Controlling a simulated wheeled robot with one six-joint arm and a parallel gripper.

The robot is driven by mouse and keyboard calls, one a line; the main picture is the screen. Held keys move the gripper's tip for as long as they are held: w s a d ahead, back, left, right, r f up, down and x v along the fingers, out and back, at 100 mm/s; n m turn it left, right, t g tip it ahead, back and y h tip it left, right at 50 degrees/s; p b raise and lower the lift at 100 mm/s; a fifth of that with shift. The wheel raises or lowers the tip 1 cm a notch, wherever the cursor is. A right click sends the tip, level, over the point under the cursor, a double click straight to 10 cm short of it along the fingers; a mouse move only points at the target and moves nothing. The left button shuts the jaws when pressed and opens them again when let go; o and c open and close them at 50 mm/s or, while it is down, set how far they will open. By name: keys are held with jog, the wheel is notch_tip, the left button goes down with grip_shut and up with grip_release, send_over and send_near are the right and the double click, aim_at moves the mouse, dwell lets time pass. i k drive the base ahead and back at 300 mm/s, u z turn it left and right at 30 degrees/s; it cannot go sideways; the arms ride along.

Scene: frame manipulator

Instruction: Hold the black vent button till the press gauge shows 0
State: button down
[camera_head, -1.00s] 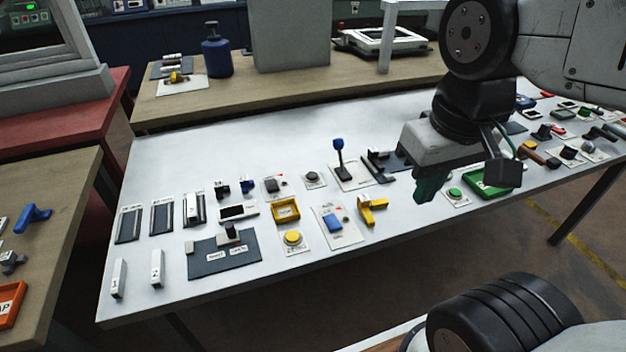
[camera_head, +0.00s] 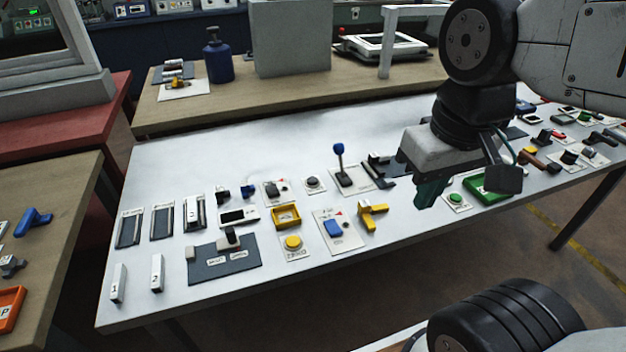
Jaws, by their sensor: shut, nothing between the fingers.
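A round black button (camera_head: 314,184) sits on a small pale plate in the middle of the white table. Its label is too small to read, so I cannot tell for sure that it is the vent button. A small box with a dark display (camera_head: 238,216) lies to its left; I cannot read a value or tell whether it is the press gauge. My gripper (camera_head: 428,193) points down over the right half of the table, well to the right of the black button and apart from it. Its dark green fingers are shut and empty.
A blue-knobbed lever (camera_head: 340,165) stands between the black button and my gripper. A yellow button (camera_head: 293,242), a blue switch (camera_head: 333,228), a yellow handle (camera_head: 371,215) and a green button (camera_head: 455,197) are nearer the front. The table's back left is bare.

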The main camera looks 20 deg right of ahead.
aim_at(312, 181)
jog(key=z, duration=0.05)
jog(key=k, duration=0.5)
jog(key=u, duration=1.75)
jog(key=i, duration=1.05)
jog(key=z, duration=2.3)
